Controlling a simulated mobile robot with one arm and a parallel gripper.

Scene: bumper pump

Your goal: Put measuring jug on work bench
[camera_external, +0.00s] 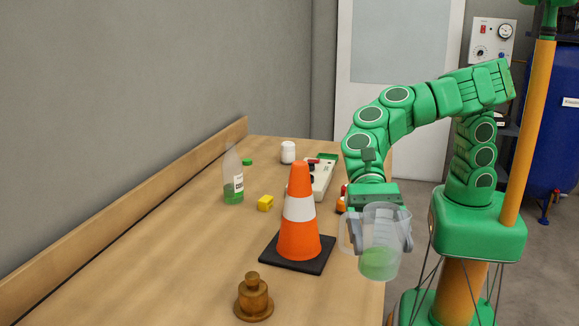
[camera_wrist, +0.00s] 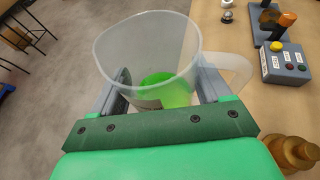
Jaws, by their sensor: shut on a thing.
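The measuring jug (camera_external: 382,245) is clear with green liquid in its bottom. My gripper (camera_external: 378,228) is shut on the jug and holds it upright at the right edge of the work bench (camera_external: 190,275). In the wrist view the jug (camera_wrist: 150,52) sits between the two grey fingers of my gripper (camera_wrist: 160,92), with its handle to the right. There the floor shows to the left of the jug and the bench to its right. I cannot tell how high the jug is above the bench top.
An orange and white cone (camera_external: 299,235) on a black base stands left of the jug. A brass weight (camera_external: 253,300) is at the front. A bottle (camera_external: 232,185), a yellow block (camera_external: 265,203) and a white jar (camera_external: 288,152) stand farther back. The bench's front left is clear.

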